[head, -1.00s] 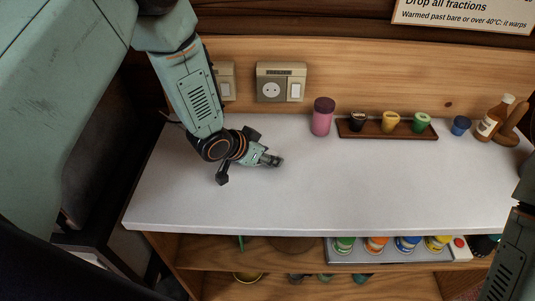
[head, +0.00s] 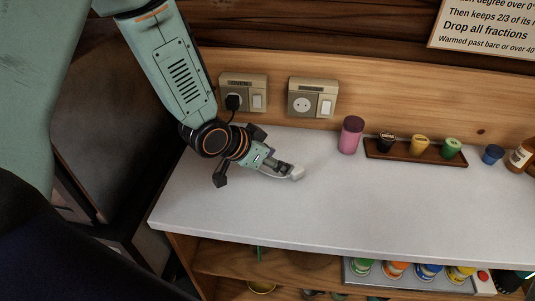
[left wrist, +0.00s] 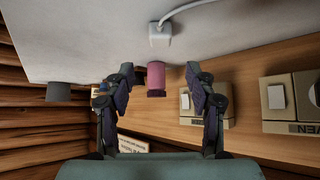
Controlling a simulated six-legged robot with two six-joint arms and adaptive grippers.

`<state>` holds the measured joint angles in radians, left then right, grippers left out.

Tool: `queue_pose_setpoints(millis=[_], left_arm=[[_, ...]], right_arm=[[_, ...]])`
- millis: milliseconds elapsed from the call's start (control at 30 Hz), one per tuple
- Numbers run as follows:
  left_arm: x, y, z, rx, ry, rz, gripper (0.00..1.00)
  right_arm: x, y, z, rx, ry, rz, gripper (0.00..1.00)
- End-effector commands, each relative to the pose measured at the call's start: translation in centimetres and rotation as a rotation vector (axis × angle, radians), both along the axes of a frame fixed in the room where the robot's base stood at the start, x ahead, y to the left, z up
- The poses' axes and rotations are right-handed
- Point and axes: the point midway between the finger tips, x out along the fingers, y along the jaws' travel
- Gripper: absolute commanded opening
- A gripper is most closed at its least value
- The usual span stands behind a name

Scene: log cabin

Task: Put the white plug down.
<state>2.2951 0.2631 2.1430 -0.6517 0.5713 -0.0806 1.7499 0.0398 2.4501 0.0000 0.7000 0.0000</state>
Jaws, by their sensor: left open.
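The white plug (head: 297,173) lies on the pale worktop (head: 370,205), just past the fingertips of my left gripper (head: 284,168). Its white cord runs back beneath the gripper. In the left wrist view the white plug (left wrist: 160,34) rests on the worktop at the top of the picture, with its cord leading up and right. There my left gripper (left wrist: 160,70) has its fingers apart with nothing held between them, and the plug is clear of both. My right gripper is not in view.
A left socket (head: 233,84) holds a black plug (head: 233,102); the right socket (head: 302,103) is empty. A pink cylinder (head: 351,136) and a wooden tray (head: 374,153) with small cups stand along the back. The worktop's middle front is clear. Paint jars sit on the shelf below.

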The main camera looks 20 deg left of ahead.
Motion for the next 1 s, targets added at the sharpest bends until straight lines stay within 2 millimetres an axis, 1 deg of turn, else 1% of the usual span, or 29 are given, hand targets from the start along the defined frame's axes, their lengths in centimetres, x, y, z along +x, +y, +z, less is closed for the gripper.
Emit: queue_pose_setpoints(millis=[33,100,300,1000], left_arm=[[-0.6,0.2,0.8,-0.006,0.000,0.003,0.56],[-1.0,0.7,1.3,-0.003,-0.002,0.005,0.56],[-2.0,1.1,2.3,-0.002,0.001,0.002,0.56],[-2.2,1.2,2.4,0.000,0.001,-0.001,0.56]], right_arm=[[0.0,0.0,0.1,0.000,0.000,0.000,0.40],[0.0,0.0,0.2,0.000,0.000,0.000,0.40],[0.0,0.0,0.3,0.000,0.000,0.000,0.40],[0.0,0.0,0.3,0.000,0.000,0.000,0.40]])
